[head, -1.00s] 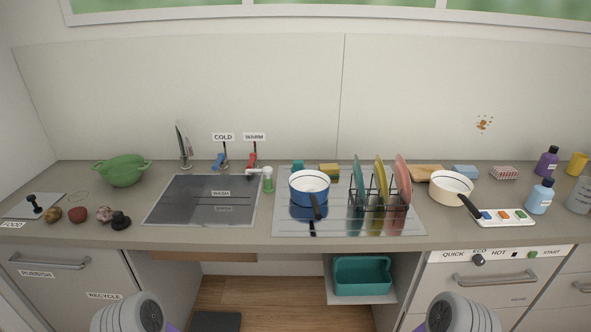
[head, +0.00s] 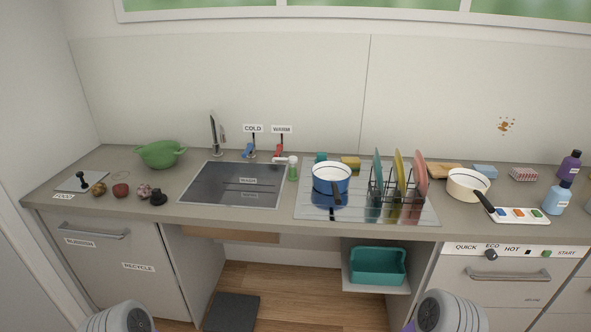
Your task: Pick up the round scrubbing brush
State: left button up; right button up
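A small dark round object with a knob on top (head: 158,198) sits on the counter, left of the sink; it looks like the round scrubbing brush, but it is small in view. It stands at the right end of a row of small food scraps (head: 121,190). The sink (head: 232,187) is to its right. Only grey rounded parts of my two arms show at the bottom edge, well short of the counter. Neither gripper's fingers are in view.
A green colander (head: 161,154) stands behind the scraps, and a FOOD plate with a black knob (head: 83,180) lies at the left. A blue pot (head: 331,180) and a dish rack (head: 397,192) stand right of the sink. The counter's front edge near the brush is clear.

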aim_at(320, 156)
jog(key=u, duration=0.3)
jog(key=k, duration=0.75)
jog(key=u, duration=0.55)
jog(key=i, duration=1.55)
jog(key=z, duration=1.55)
jog(key=i, duration=0.6)
jog(key=z, duration=0.65)
